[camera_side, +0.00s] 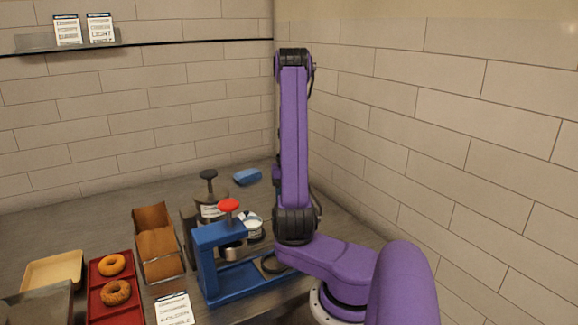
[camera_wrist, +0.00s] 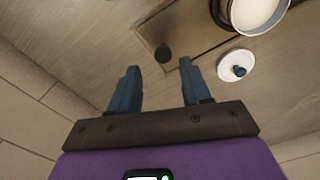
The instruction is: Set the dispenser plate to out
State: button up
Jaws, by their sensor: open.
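A blue stand (camera_side: 222,262) with a red knob (camera_side: 229,205) on top is in the side view, left of my arm; a small metal cup (camera_side: 233,250) sits under its head. I cannot tell for certain which part is the dispenser plate. In the wrist view a flat brownish plate (camera_wrist: 200,38) lies ahead of my fingers, with a dark round spot or knob (camera_wrist: 162,53) near its corner. My gripper (camera_wrist: 158,65) is open, with nothing between its two blue-grey fingers. My gripper does not show clearly in the side view.
The wrist view shows a white lid (camera_wrist: 236,66). A wall is at right.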

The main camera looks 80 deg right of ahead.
notch_tip(320, 180, up, 12)
dwell(0.4)
dwell(0.3)
